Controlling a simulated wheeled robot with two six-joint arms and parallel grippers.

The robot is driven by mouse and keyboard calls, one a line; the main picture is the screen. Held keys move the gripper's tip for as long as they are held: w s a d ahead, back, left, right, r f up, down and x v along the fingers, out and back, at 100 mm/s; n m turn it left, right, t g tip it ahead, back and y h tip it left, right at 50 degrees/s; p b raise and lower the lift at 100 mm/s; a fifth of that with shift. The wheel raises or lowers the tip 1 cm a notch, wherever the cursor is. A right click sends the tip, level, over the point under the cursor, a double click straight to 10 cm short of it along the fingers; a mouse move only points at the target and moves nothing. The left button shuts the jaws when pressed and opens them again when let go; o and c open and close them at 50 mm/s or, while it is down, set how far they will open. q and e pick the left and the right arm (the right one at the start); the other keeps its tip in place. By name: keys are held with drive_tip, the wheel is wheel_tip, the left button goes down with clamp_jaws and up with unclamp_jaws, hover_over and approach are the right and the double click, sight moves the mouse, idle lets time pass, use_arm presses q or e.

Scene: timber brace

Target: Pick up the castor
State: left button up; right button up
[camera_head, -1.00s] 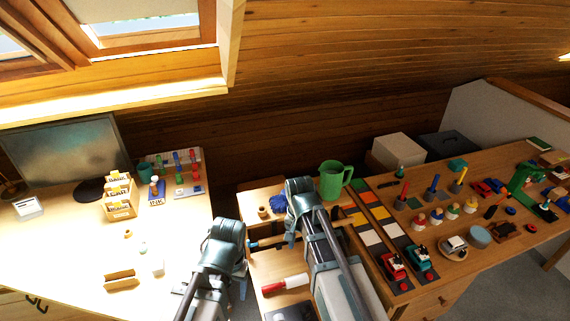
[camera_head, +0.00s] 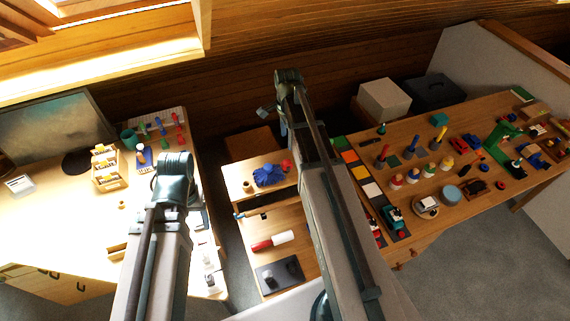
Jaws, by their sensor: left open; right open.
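I cannot pick out the castor with certainty. Small pale and dark pieces stand on a black tray (camera_head: 292,263) on the low middle bench, too small to name. My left gripper (camera_head: 190,192) is at the end of the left arm, over the right edge of the left desk, mostly hidden behind its own arm. My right gripper (camera_head: 265,112) is raised beyond the middle bench, in front of the wooden wall. Both are open, and I see nothing held in either.
The left desk (camera_head: 70,235) bears a monitor (camera_head: 52,128) and wooden card boxes (camera_head: 107,180). The middle bench holds a blue crumpled thing (camera_head: 268,176) and a red-and-white roller (camera_head: 272,241). The right bench (camera_head: 455,205) is crowded with toys. Grey floor shows between the furniture.

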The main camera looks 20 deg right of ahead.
sight(287, 161)
wheel_tip(287, 161, down, 8)
drive_tip(key=b, duration=0.8)
drive_tip(key=shift+f, duration=0.2)
wheel_tip(287, 161, down, 5)
drive_tip(key=b, duration=0.5)
drive_tip(key=shift+s+f, duration=0.1)
drive_tip(key=shift+f, duration=0.05)
drive_tip(key=shift+c, duration=0.4)
clamp_jaws()
